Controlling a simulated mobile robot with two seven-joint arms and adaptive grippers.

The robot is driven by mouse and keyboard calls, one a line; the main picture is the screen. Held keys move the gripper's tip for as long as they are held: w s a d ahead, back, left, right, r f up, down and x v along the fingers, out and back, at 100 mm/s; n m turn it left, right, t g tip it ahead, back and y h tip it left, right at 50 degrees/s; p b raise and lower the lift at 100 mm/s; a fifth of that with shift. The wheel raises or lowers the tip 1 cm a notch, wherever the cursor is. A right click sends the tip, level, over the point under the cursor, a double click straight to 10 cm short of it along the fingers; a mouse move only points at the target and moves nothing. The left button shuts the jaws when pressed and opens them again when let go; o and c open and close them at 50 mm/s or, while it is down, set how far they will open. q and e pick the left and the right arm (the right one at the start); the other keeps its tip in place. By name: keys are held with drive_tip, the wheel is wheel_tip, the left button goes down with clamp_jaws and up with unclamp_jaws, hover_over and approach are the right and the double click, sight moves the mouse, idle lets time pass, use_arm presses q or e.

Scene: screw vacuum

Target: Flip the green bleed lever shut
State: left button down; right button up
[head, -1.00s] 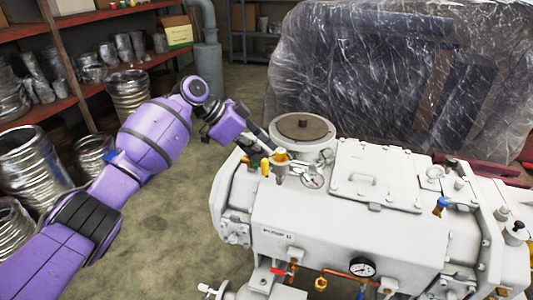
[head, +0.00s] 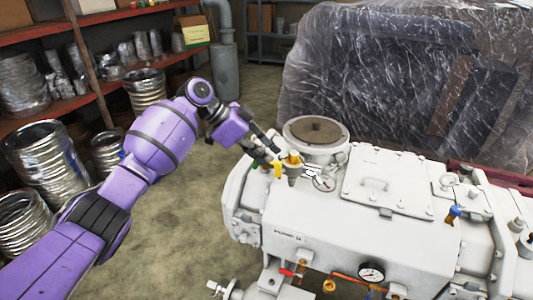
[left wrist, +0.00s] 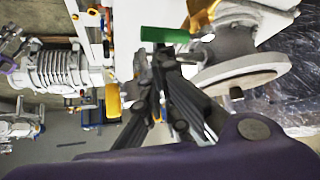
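The green bleed lever (left wrist: 165,35) shows in the left wrist view as a short green bar near the top centre, just beyond my fingertips. My left gripper (head: 268,152) is at the left end of the white pump (head: 325,225), beside the yellow-capped fittings. Its dark fingers (left wrist: 152,58) appear partly open in the left wrist view, with a narrow gap and nothing seen between them. Whether a finger touches the lever is unclear. My right gripper is not in view.
A yellow handle (head: 278,170) and an orange-yellow cap (head: 293,158) stand close to my gripper. A round flange (head: 315,131) is just behind. Metal duct coils (head: 45,155) stand at the left, and plastic-wrapped equipment (head: 400,80) at the back.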

use_arm(q)
drive_tip(key=shift+a+f, duration=0.15)
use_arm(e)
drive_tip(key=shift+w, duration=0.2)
use_arm(q)
drive_tip(key=v, duration=1.2)
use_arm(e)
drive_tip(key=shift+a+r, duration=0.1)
